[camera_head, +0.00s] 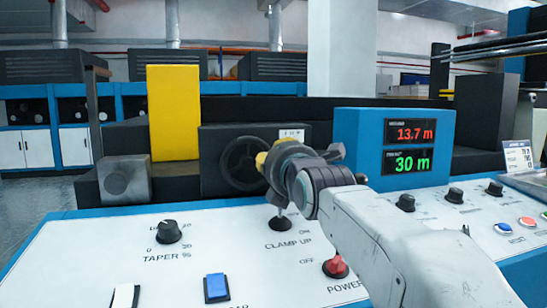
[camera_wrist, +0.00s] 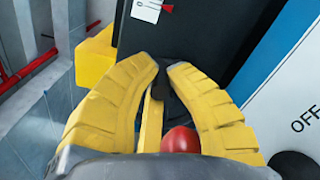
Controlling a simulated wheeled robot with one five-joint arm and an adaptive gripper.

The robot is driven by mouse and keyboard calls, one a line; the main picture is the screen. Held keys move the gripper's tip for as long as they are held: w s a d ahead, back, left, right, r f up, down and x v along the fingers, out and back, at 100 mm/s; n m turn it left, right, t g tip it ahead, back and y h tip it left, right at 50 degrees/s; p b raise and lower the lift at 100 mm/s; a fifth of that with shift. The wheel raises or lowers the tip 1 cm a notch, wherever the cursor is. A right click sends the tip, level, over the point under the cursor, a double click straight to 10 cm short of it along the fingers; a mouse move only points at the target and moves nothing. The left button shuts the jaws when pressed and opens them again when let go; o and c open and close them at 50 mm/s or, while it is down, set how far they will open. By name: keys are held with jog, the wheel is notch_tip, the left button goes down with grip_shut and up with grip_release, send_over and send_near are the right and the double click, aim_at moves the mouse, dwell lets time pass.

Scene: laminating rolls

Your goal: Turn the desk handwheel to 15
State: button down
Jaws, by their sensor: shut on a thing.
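The dark handwheel (camera_head: 240,165) stands upright on the front of a black housing, left of the middle in the head view. My gripper (camera_head: 262,160) is at its right side, with yellow fingers against the rim area. A small dark part shows near the fingertips. The fingers hide how the knob joins the wheel. The blue display box (camera_head: 350,150) reads 13.7 m in red above 30 m in green.
A white control desk lies in front, with a taper knob (camera_head: 168,232), a blue switch (camera_head: 216,288), a clamp lever (camera_head: 280,222) and a red power knob (camera_head: 336,266). A yellow block (camera_head: 174,112) stands behind, left of the wheel. More knobs and buttons are at right.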

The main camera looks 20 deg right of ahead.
jog(key=c, duration=1.2)
grip_release()
jog(key=shift+s, duration=5.95)
jog(key=shift+o, duration=0.3)
